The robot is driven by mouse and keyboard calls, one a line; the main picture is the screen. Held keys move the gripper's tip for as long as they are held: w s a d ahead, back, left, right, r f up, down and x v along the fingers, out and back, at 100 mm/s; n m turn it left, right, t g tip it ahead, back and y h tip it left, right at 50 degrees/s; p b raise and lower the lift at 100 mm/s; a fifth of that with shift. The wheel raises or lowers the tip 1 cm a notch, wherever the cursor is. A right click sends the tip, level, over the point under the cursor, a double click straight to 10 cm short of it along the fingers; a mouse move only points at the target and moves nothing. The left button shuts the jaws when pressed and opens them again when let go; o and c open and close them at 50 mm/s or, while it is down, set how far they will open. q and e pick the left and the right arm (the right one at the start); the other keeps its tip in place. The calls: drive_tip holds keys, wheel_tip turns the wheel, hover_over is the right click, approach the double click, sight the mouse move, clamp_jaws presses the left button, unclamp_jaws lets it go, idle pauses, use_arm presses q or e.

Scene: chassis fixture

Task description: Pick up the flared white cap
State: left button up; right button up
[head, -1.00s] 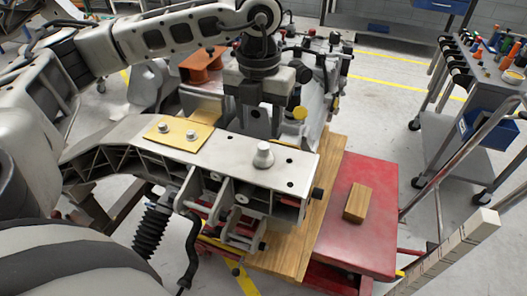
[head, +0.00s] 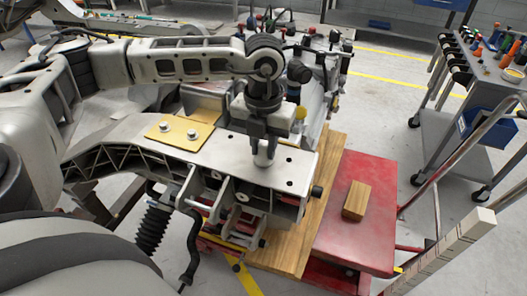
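The flared white cap (head: 263,161) stands upright on the flat grey top of the chassis part (head: 226,157), near its right end. My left gripper (head: 264,149) points straight down at the cap, with its dark fingers at the cap's upper part. The gripper hides the top of the cap; the wider lower part shows below the fingertips. I cannot tell whether the fingers are closed on it or still apart. My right gripper is not in view.
A yellow plate (head: 180,135) with two bolts lies left of the cap on the chassis part. A wooden block (head: 356,200) sits on the red table (head: 349,239) to the right. A tool cart (head: 446,131) stands at the far right.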

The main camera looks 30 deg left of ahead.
sight(262, 146)
use_arm(q)
drive_tip(key=shift+r, duration=0.15)
clamp_jaws()
drive_tip(key=shift+r, duration=0.3)
drive_tip(key=r, duration=0.1)
drive_tip(key=r+b, duration=0.1)
drive_tip(key=shift+s+r, duration=0.2)
drive_tip(key=shift+r, duration=0.15)
drive_tip(key=s+a+r+b, duration=0.1)
drive_tip(key=s+r+b, duration=0.1)
drive_tip(key=s+r, duration=0.7)
drive_tip(key=s, duration=0.4)
drive_tip(key=shift+s+a+r, duration=0.15)
drive_tip(key=shift+s+r, duration=0.05)
drive_tip(key=shift+s, duration=0.1)
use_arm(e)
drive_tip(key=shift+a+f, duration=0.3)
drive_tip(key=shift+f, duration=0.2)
